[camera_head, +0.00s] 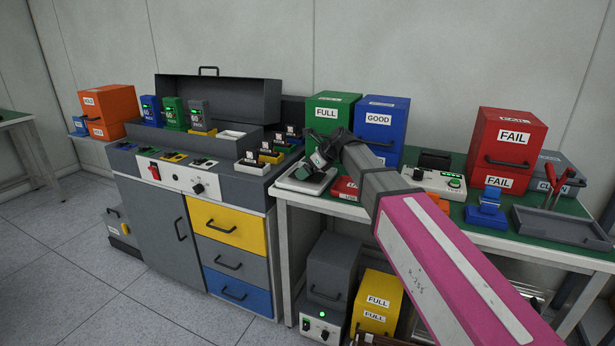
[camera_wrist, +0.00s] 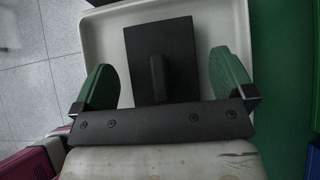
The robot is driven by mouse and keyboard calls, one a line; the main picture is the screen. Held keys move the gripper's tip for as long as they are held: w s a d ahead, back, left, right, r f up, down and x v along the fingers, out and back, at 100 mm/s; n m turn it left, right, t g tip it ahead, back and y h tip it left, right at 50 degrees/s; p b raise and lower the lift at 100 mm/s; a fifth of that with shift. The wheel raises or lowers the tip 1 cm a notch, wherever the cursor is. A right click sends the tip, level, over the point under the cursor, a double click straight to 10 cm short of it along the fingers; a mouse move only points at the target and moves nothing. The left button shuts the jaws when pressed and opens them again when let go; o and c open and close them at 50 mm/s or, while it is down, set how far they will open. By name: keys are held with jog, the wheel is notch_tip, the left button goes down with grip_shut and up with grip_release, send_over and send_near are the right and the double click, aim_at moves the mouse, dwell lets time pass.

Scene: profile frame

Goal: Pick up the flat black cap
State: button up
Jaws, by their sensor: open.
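The flat black cap (camera_wrist: 185,45) is a dark square plate with a raised bar in its middle. It lies in a white tray (camera_wrist: 101,42) in the wrist view. My gripper (camera_wrist: 162,70) is open, with one green finger on each side of the cap's near part. The raised bar lies between the fingers, and neither finger appears to touch it. I cannot tell the height of the fingers above the cap. In the head view my gripper (camera_head: 320,157) is over the white tray (camera_head: 297,184), and the cap cannot be made out there.
A green FULL box (camera_head: 334,112) and a blue GOOD box (camera_head: 383,122) stand behind the tray. A red item (camera_head: 345,188) lies close to its right. A grey cabinet (camera_head: 160,210) adjoins on the left. A red FAIL box (camera_head: 508,148) stands farther right.

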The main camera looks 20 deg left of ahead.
jog(key=shift+x, duration=1.05)
jog(key=c, duration=0.8)
jog(key=shift+r, duration=0.2)
jog(key=shift+r, duration=0.6)
notch_tip(320, 180, up, 3)
jog(key=shift+f, duration=0.1)
jog(key=s+a+r, duration=0.2)
jog(key=s+r, duration=0.4)
jog(key=s, duration=0.5)
jog(key=shift+s+a+r, duration=0.15)
jog(key=shift+a+r, duration=0.15)
jog(key=shift+r, duration=0.05)
